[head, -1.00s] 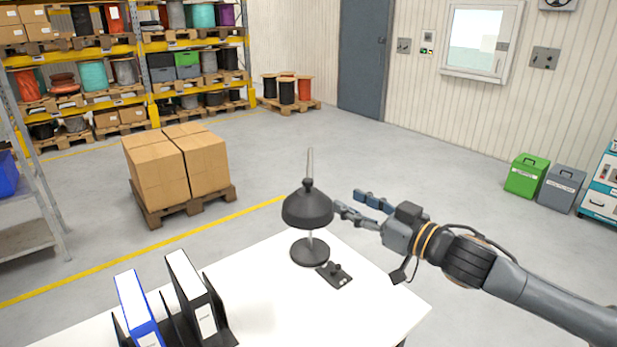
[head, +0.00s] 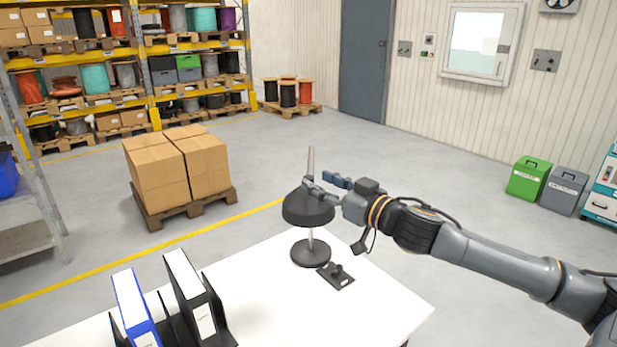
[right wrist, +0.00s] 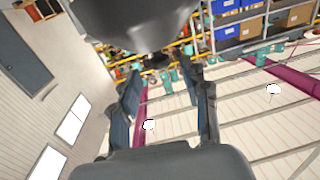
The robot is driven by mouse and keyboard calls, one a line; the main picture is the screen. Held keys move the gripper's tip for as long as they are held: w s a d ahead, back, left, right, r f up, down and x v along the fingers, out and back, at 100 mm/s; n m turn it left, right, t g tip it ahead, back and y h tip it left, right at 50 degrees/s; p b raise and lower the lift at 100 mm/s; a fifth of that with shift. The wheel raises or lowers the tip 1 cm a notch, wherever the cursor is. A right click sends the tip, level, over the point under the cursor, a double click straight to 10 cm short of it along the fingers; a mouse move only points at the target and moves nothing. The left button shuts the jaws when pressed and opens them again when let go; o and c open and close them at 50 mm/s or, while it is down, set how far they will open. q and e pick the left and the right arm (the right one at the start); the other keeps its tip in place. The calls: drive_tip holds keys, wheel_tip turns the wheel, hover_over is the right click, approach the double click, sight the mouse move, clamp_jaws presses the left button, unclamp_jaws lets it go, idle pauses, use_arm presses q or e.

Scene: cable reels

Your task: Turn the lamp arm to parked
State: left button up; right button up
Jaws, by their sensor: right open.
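A black desk lamp stands on the white table, with its dome shade (head: 307,209) above a round base (head: 310,253). A thin grey rod (head: 311,160) rises behind the shade. A small dark plate with a knob (head: 336,276) lies beside the base. My right gripper (head: 322,181) is open at the top of the shade, its fingers overlapping the shade's upper right; I cannot tell whether they touch it. In the right wrist view the fingers (right wrist: 165,85) are apart, and a large dark rounded form, seemingly the shade (right wrist: 130,22), fills the top. My left gripper is out of view.
Blue and black binders (head: 134,305) stand in a rack at the table's front left. The white tabletop (head: 270,295) is clear between them and the lamp. Boxes on a pallet (head: 185,207) stand on the floor behind. Green and grey bins (head: 528,178) are at the right.

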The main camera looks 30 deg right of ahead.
sight(312, 179)
drive_tip(key=shift+w+a+r, duration=0.15)
drive_tip(key=shift+w+r, duration=0.05)
drive_tip(key=shift+w, duration=0.4)
drive_tip(key=shift+w+p, duration=0.6)
drive_tip(key=shift+w, duration=0.05)
drive_tip(key=shift+w+a+f+p, duration=0.1)
drive_tip(key=shift+w+a+p, duration=0.1)
drive_tip(key=shift+w, duration=0.25)
drive_tip(key=shift+w+a+f+p, duration=0.1)
drive_tip(key=shift+w+p, duration=0.05)
drive_tip(key=shift+w, duration=0.25)
clamp_jaws()
